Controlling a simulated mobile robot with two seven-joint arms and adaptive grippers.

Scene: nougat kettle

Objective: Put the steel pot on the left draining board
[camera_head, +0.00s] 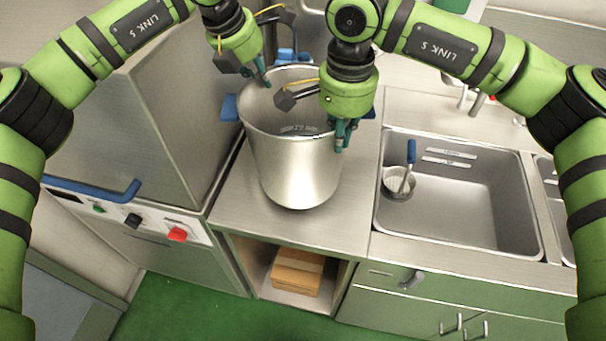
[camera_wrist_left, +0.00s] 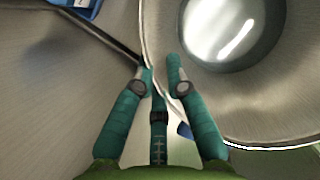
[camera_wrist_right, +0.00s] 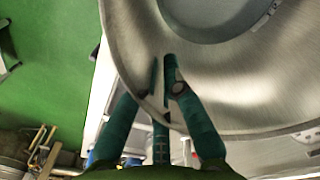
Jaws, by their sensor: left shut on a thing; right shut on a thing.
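The steel pot (camera_head: 292,170) is a tall, open, upright cylinder over the steel draining board (camera_head: 235,205) left of the sink. I cannot tell whether its base touches the board. My left gripper (camera_head: 266,82) is shut on the pot's rim at the back left. The left wrist view shows its fingers (camera_wrist_left: 160,68) on either side of the pot's wall (camera_wrist_left: 158,30). My right gripper (camera_head: 343,138) is shut on the rim at the right. In the right wrist view its fingers (camera_wrist_right: 162,68) straddle the pot's wall (camera_wrist_right: 125,40).
A steel dishwasher-like machine (camera_head: 185,130) stands close on the left. A tap (camera_head: 478,102) is behind the sink. Wooden blocks (camera_head: 297,272) lie on the shelf below.

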